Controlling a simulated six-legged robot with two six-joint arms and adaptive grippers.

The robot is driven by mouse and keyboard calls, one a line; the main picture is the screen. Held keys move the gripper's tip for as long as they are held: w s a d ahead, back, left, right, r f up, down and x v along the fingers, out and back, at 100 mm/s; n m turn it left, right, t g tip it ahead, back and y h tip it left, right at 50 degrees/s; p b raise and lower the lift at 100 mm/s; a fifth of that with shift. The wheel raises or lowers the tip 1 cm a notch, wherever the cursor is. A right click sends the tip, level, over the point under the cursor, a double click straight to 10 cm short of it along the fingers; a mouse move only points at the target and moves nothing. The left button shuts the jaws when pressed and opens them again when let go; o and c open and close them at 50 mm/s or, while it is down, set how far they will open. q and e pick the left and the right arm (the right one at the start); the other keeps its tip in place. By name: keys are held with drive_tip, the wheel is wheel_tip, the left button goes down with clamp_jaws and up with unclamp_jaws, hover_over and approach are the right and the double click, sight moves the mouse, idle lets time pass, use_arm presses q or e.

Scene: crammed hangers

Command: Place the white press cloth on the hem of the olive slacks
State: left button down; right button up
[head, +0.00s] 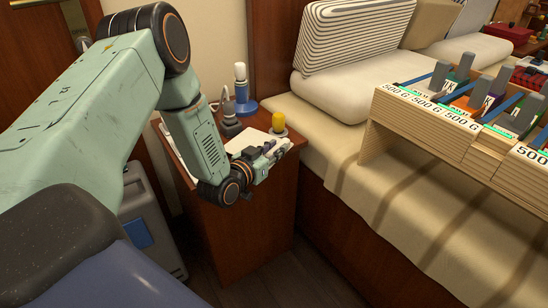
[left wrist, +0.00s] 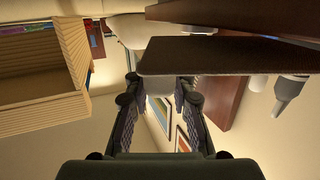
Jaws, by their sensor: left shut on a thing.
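A flat white sheet, which I take as the white press cloth (head: 252,139), lies at the top of the small wooden cabinet beside the bed in the head view, partly hidden by my left arm. My left gripper (head: 278,148) is at the cabinet's front right edge, shut on the cloth. In the left wrist view a flat, shaded brownish sheet (left wrist: 215,58) covers the tips of my left gripper (left wrist: 160,88); it seems to be the cloth's underside. I cannot make out the olive slacks. My right gripper is not in view.
On the cabinet (head: 245,225) stand a yellow-topped item (head: 278,123), a dark grey item (head: 229,112) and a white-and-blue bottle (head: 241,82). A wooden box (head: 415,133) with labelled dividers is on the striped bed (head: 400,220). A grey case (head: 150,225) stands left of the cabinet.

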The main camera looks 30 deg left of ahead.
use_arm(q)
drive_tip(key=shift+w+f, duration=0.15)
drive_tip(key=shift+f, duration=0.7)
drive_tip(key=shift+r, duration=0.15)
drive_tip(key=shift+f, duration=0.25)
drive_tip(key=c, duration=1.1)
unclamp_jaws()
drive_tip(key=shift+r, duration=0.1)
drive_tip(key=shift+c, duration=0.2)
